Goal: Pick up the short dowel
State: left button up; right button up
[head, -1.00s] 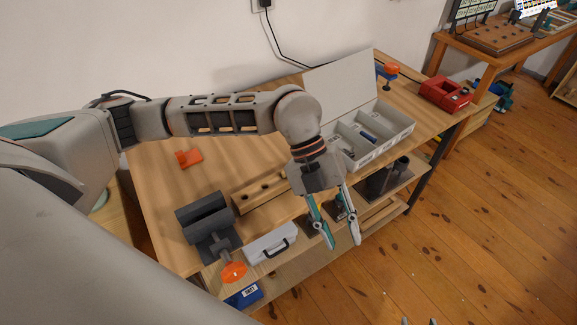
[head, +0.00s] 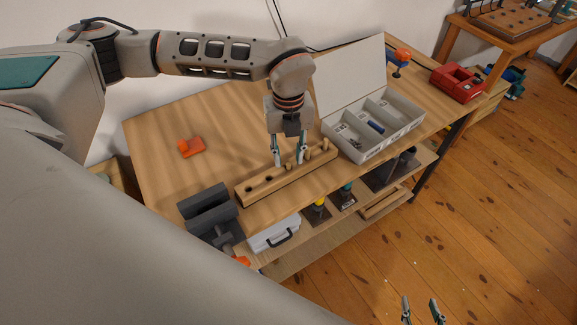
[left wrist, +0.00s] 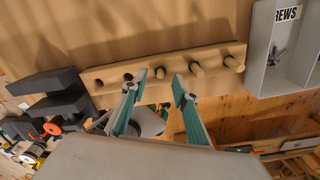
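A wooden block (head: 262,192) with a row of holes lies along the table's front edge. Several dowels of differing height stand at its right part and the left holes are empty. In the left wrist view the lowest-looking one, the short dowel (left wrist: 160,72), shows between my fingertips, with a middle dowel (left wrist: 197,70) and a right dowel (left wrist: 234,63) beside it. My left gripper (head: 289,162) points down over the block, open and empty; it also shows in the left wrist view (left wrist: 160,86). My right gripper (head: 422,308) is open and empty, low at the right.
An open white compartment box (head: 372,128) stands right of the block. A dark grey V-shaped holder (head: 208,208) stands left of it. An orange part (head: 191,147) lies further back. A red case (head: 457,82) is at the far right. The table's left middle is clear.

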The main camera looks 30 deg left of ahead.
aim_at(289, 168)
pick_arm(q)
jog(key=shift+f, duration=1.15)
grip_shut()
